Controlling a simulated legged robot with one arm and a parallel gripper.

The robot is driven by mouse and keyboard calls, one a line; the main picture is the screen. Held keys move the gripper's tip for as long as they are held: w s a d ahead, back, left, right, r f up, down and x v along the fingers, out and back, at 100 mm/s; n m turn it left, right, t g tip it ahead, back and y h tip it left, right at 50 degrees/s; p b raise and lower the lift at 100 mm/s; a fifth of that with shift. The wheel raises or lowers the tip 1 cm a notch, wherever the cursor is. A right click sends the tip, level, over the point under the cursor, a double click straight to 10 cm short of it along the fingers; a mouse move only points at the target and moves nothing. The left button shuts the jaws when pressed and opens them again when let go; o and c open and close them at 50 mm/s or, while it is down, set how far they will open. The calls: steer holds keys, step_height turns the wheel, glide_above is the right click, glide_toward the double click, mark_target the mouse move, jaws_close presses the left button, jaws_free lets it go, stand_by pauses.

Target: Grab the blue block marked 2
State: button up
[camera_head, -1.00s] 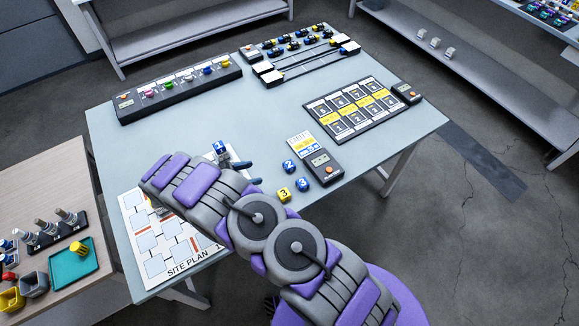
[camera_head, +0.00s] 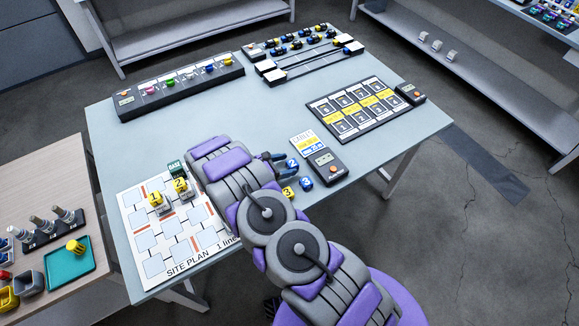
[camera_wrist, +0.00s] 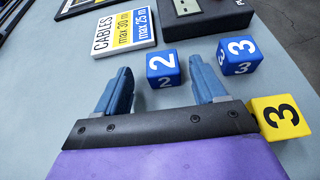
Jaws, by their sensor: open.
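The blue block marked 2 (camera_wrist: 163,68) stands on the table just beyond and between my open fingertips in the wrist view. It also shows in the head view (camera_head: 292,164), just right of the fingers. My gripper (camera_wrist: 160,85) is open and empty, with one finger on each side of the space in front of the block. In the head view my gripper (camera_head: 282,160) reaches right, low over the table. A blue block marked 3 (camera_wrist: 240,56) stands close to the right finger. A yellow block marked 3 (camera_wrist: 279,117) is at the right, beside the gripper's base.
A cables card (camera_wrist: 124,33) and a dark handheld device (camera_head: 326,166) lie just behind the blocks. The site plan (camera_head: 150,266) bears yellow-topped pieces marked 1 and 2 (camera_head: 180,187). A numbered mat (camera_head: 350,135) lies at the right. The middle of the table is clear.

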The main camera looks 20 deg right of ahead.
mark_target(291, 164)
steer(key=d, duration=0.3)
steer(key=shift+w+d+f, duration=0.2)
steer(key=shift+f, duration=0.1)
steer(key=shift+a, duration=0.65)
steer(key=c, duration=0.4)
steer(key=shift+c, duration=0.9)
steer(key=shift+d, duration=0.45)
steer(key=c, duration=0.5)
